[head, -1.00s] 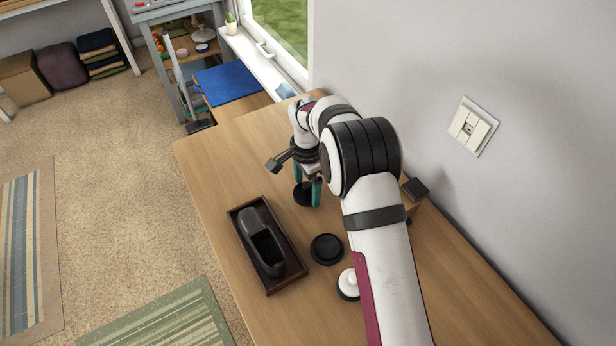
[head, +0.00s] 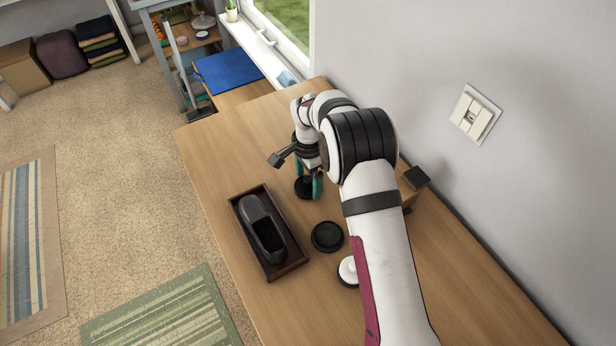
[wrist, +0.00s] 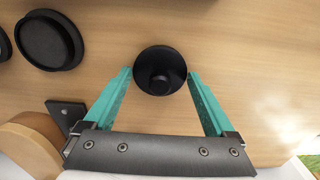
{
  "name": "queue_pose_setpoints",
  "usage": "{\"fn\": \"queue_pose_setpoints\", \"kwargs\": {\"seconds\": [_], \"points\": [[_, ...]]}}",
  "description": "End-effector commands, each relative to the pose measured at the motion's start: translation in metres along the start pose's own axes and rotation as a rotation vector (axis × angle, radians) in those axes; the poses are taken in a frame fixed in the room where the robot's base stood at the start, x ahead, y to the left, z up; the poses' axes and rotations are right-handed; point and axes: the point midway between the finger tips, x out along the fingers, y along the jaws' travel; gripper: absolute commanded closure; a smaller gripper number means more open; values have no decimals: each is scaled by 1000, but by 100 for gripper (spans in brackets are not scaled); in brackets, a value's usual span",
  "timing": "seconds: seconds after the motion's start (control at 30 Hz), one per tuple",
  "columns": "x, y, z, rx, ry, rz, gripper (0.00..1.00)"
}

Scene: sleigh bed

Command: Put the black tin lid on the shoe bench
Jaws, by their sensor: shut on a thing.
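My gripper (wrist: 160,78) is shut on a small round black lid (wrist: 160,62) with a raised middle knob. One teal finger is on each side of it. In the head view this lid (head: 303,188) shows beside the teal fingers (head: 317,187), low over the wooden top. I cannot tell whether it touches the surface. A wider black round piece (head: 327,236) lies nearer the viewer, and it also shows in the wrist view (wrist: 45,40). The wooden top (head: 215,150) carries these things. A lower wooden bench (head: 245,95) stands beyond it; I cannot tell which one is the shoe bench.
A dark tray (head: 290,266) holding a dark shoe (head: 262,225) lies left of the wider black piece. A white-topped round thing (head: 348,268) is partly behind my arm. A blue cushion (head: 228,72) covers much of the lower bench. The wooden top's far left part is clear.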

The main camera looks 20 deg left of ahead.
Motion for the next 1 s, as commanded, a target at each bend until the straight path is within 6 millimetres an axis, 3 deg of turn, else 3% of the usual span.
{"fn": "queue_pose_setpoints", "kwargs": {"seconds": [0.23,0.27,0.3,0.53,0.67,0.77,1.0], "points": [[5,0,0,1,0,1,63],[5,0,0,1,0,1,5],[5,0,0,0,0,1,0],[4,0,0,0,0,0,0],[-8,-1,0,0,1,-2,0],[-32,-1,0,0,2,-4,0],[-108,-1,0,1,1,-4,0]]}}
